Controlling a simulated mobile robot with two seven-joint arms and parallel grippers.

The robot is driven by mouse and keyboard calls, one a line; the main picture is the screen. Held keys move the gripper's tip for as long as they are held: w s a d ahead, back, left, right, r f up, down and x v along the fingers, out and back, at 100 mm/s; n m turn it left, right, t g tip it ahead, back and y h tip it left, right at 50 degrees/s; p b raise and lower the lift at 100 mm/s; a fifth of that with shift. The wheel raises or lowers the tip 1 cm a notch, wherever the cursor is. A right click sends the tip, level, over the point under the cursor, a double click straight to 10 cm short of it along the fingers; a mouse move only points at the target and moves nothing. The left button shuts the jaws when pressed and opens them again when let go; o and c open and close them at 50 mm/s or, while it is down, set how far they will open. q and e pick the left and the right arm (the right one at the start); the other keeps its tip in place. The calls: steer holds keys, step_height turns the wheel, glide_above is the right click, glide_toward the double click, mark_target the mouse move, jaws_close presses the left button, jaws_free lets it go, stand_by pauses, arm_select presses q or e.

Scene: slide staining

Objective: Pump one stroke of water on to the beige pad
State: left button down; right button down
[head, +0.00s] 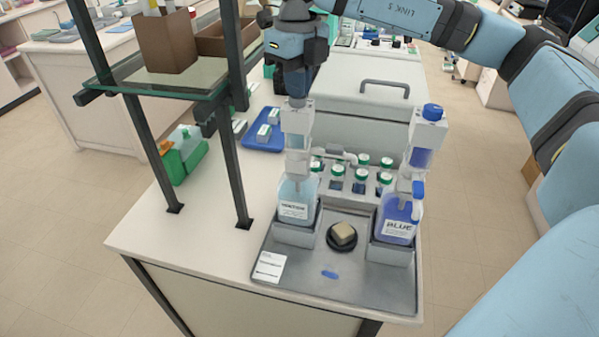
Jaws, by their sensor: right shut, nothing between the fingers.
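The light-blue, clear bottle (297,196) stands upright in a grey holder on the left of the tray; its label is too small to read surely. Its tall pump top (299,128) rises above it. My right gripper (297,101) is shut and empty, pointing down at the top of this pump; whether it touches it I cannot tell. The beige pad (343,231) lies in a round black dish (342,246) between the two bottles. My left gripper is out of view.
A bottle labelled BLUE (398,217) with a blue-capped pump stands in the right holder. Several green-capped jars (337,170) stand behind. A grey tray (375,290) carries the bottles, with a small blue piece (329,274) on it. A dark-framed shelf (190,83) stands at left.

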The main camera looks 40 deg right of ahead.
stand_by(0.4)
steer(key=shift+r+p, duration=0.8)
steer(key=shift+r, duration=0.8)
step_height(320, 180, up, 5)
steer(key=p, duration=0.2)
steer(key=shift+p, duration=0.35)
